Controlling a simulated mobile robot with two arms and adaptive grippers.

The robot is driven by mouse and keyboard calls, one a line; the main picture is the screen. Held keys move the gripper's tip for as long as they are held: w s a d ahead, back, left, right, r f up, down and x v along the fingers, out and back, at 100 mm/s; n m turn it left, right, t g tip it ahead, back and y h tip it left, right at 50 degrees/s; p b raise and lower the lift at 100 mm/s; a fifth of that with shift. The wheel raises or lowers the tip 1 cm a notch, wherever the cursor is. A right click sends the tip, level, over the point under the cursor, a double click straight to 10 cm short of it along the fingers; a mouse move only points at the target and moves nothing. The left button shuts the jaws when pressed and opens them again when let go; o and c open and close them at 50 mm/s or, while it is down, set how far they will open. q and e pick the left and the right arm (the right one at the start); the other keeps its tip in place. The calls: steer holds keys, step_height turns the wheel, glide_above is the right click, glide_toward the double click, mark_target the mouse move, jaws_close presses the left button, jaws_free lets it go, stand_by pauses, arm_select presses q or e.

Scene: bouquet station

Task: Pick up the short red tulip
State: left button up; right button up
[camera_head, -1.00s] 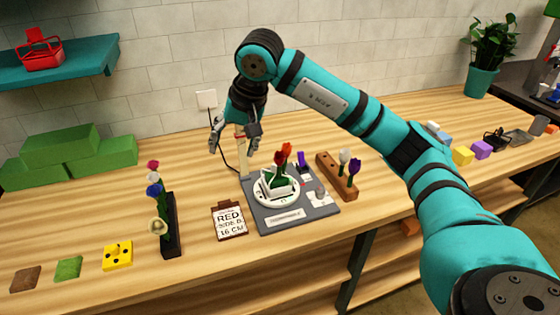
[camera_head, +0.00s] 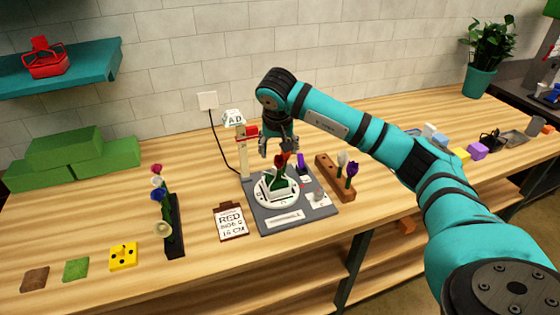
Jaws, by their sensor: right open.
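I cannot clearly tell a short red tulip from a taller one here. My right gripper (camera_head: 279,153) points down just above and behind the red heads. It is open, with its fingers at about the height of the blooms, and holds nothing that I can see. Part of the heads may be hidden against the fingers. My left gripper is not in view.
A post with a red slider (camera_head: 250,131) and a lettered sign (camera_head: 234,118) stands left of the gripper. A wooden block (camera_head: 330,174) with white and purple tulips is at right.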

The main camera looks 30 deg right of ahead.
mark_target(280, 155)
steer(key=p+x, duration=0.2)
steer(key=x, duration=0.2)
steer(key=shift+s+d+p, duration=0.1)
steer(key=shift+d+p, duration=0.1)
steer(key=shift+p, duration=0.2)
steer(key=shift+w+d+f, duration=0.1)
steer(key=shift+w+f, duration=0.1)
steer(key=shift+f, duration=0.35)
steer(key=c, duration=0.8)
